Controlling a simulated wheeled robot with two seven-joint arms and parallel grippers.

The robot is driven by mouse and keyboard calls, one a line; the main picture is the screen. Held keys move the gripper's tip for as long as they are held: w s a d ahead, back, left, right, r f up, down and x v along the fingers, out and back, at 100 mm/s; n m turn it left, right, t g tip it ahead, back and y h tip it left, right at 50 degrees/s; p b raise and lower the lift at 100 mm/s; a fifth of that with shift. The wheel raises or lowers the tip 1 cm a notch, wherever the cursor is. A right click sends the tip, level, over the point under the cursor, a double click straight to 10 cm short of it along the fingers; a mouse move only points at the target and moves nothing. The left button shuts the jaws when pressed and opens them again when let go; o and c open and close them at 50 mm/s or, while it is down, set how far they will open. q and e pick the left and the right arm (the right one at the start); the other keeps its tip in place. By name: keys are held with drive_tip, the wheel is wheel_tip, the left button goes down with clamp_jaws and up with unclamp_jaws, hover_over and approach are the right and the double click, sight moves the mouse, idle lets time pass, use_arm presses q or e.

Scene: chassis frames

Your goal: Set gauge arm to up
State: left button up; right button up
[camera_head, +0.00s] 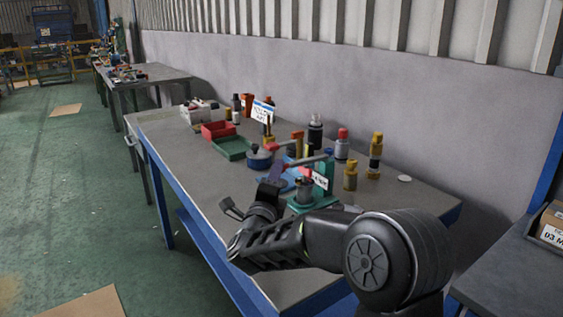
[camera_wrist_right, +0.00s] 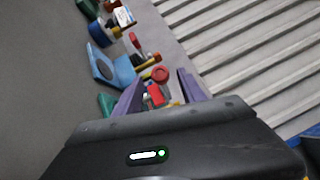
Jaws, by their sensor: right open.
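A green gauge stand (camera_head: 323,173) with a white label stands near the front edge of the workbench, partly hidden by my right arm. A grey bar (camera_head: 308,160) runs almost level at its top, and a red handle (camera_head: 278,145) shows just behind; I cannot tell which is the gauge arm. Contact cannot be seen. My left gripper is out of view.
Red (camera_head: 217,130) and green (camera_head: 231,148) trays lie further back on the bench. Several bottles (camera_head: 342,145) stand behind the stand, towards the wall. A blue holder (camera_wrist_right: 112,70) shows in the right wrist view. The near left bench top (camera_head: 185,160) is clear.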

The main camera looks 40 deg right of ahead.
sight(304, 162)
drive_tip(key=p+x, duration=0.1)
drive_tip(key=x, duration=0.6)
drive_tip(key=shift+w, duration=0.1)
clamp_jaws()
idle(0.4)
idle(0.9)
